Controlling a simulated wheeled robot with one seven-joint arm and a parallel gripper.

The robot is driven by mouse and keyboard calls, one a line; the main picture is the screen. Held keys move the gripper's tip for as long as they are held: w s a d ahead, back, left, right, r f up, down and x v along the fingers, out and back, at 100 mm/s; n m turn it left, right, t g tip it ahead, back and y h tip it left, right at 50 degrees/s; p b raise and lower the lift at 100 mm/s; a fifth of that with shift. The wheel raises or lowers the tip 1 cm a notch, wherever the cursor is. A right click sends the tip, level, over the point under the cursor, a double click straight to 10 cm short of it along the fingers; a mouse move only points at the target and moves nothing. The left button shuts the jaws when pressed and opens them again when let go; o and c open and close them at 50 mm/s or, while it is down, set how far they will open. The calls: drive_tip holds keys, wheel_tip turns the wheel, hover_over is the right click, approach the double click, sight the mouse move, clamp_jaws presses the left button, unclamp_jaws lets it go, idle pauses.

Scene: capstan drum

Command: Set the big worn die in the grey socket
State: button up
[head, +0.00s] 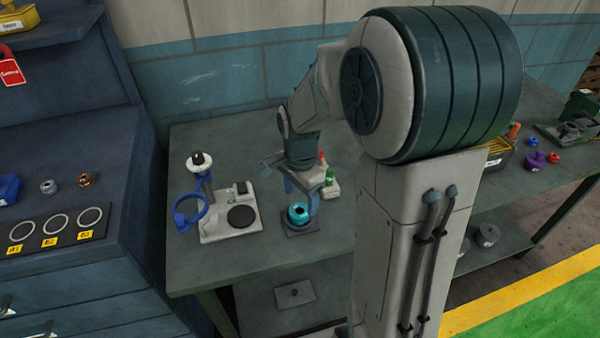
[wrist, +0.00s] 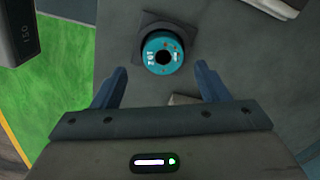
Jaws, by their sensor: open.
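A teal round die-like piece (head: 298,213) with a dark centre hole stands in or on a dark grey square socket (head: 301,230) on the bench. In the wrist view the teal piece (wrist: 155,60) shows white markings and small red marks on its top, and the square socket (wrist: 185,27) shows around it. I cannot tell how deep it sits. My gripper (wrist: 161,72) is open and empty; the piece appears just beyond the fingertips, between their lines. In the head view my gripper (head: 301,194) points down over the piece, its fingers partly overlapping it.
A pale machine base with a black disc (head: 241,217) and a blue ring (head: 190,210) stand left of the socket. A red and green item (head: 329,180) is behind my gripper. A grey piece (head: 48,187) and copper piece (head: 86,179) lie on the left cabinet. The front bench strip is clear.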

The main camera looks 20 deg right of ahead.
wheel_tip(320, 180, up, 7)
drive_tip(key=s+r+n+t, duration=0.2)
drive_tip(key=s+n+t, duration=0.1)
drive_tip(key=s+n, duration=1)
drive_tip(key=shift+s+r+n, duration=0.2)
drive_tip(key=shift+s+n, duration=0.1)
drive_tip(key=shift+s, duration=0.15)
